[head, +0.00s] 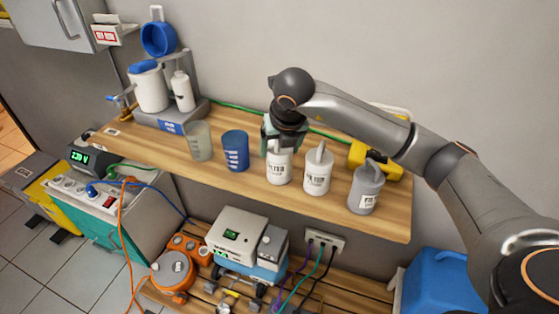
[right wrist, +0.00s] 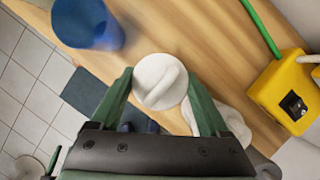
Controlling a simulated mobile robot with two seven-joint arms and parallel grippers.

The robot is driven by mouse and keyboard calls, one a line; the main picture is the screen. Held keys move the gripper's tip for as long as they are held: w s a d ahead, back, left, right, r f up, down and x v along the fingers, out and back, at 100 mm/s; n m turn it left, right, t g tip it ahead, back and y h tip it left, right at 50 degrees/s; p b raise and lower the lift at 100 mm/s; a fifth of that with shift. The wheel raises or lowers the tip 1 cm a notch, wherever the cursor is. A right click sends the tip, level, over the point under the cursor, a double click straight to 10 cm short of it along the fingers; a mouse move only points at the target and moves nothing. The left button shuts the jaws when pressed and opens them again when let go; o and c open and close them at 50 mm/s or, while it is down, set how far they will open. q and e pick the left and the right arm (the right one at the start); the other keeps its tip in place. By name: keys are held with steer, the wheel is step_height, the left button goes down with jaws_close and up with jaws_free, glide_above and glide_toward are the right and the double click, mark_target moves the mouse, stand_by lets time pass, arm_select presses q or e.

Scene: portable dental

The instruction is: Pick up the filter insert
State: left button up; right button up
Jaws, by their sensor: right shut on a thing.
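A white filter insert (head: 279,167) with a printed label and handle-like top stands on the wooden shelf (head: 240,189). My right gripper (head: 283,138) comes down over it from above and is shut on its top. In the right wrist view the round white top of the insert (right wrist: 160,82) sits between the two green fingers of the gripper (right wrist: 163,92). I cannot tell any gap between its base and the shelf. A second white insert (head: 318,172) stands close to its right, and a grey one (head: 365,190) further right. My left gripper is not in view.
A blue cup (head: 235,151) and a greyish cup (head: 199,141) stand left of the held insert; the blue cup (right wrist: 88,22) is near the gripper. A yellow device (head: 378,161) lies behind the grey insert. A stand with a white canister (head: 149,88) is at the shelf's left.

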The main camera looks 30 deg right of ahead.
steer(key=c, duration=0.6)
steer(key=shift+r, duration=0.15)
